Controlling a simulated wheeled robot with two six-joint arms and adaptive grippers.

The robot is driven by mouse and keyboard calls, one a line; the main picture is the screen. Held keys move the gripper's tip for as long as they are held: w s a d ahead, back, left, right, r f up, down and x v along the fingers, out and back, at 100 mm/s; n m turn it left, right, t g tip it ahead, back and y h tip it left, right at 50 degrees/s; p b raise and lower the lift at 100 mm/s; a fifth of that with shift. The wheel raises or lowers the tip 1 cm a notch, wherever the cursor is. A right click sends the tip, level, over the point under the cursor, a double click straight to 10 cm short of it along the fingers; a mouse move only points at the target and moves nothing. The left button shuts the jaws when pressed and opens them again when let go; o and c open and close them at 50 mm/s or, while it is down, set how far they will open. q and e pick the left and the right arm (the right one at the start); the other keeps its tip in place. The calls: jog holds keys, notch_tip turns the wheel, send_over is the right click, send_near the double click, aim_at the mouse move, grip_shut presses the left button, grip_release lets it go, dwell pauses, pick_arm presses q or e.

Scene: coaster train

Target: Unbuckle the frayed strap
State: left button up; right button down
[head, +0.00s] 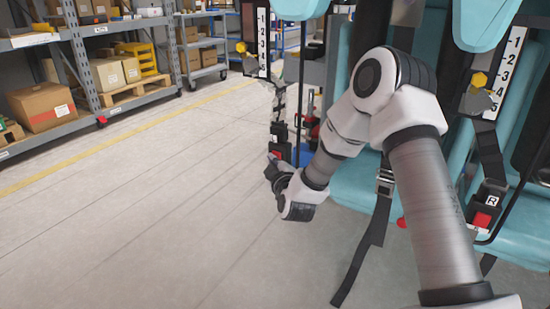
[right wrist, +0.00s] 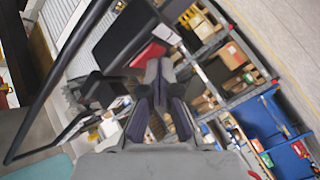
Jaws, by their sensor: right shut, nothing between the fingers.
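The frayed strap (head: 280,100) hangs at the left edge of the teal seat row, below a numbered plate, and looks ragged. It runs down to a black buckle (head: 281,134) with a red part (head: 281,151). My right gripper (head: 272,163) is at the lower end of this buckle, shut and empty. In the right wrist view, the closed fingertips (right wrist: 158,66) point at a red button (right wrist: 148,54) on a black buckle body (right wrist: 122,36). I cannot tell whether they touch it. My left gripper is not in view.
Another strap with a red-button buckle marked R (head: 485,212) hangs at the right. A loose black strap (head: 368,250) dangles between them in front of the teal seat (head: 405,215). Shelving with boxes (head: 42,105) stands at the left. The floor (head: 130,210) is clear.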

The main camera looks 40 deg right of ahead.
dwell(0.3)
jog(key=shift+s+a, duration=0.4)
jog(key=shift+a, duration=0.4)
jog(key=shift+a, duration=0.1)
jog(key=a, duration=0.1)
jog(key=s+a, duration=0.1)
jog(key=a, duration=0.1)
jog(key=s+a, duration=0.1)
jog(key=shift+a, duration=0.25)
jog(key=shift+f, duration=0.1)
dwell(0.5)
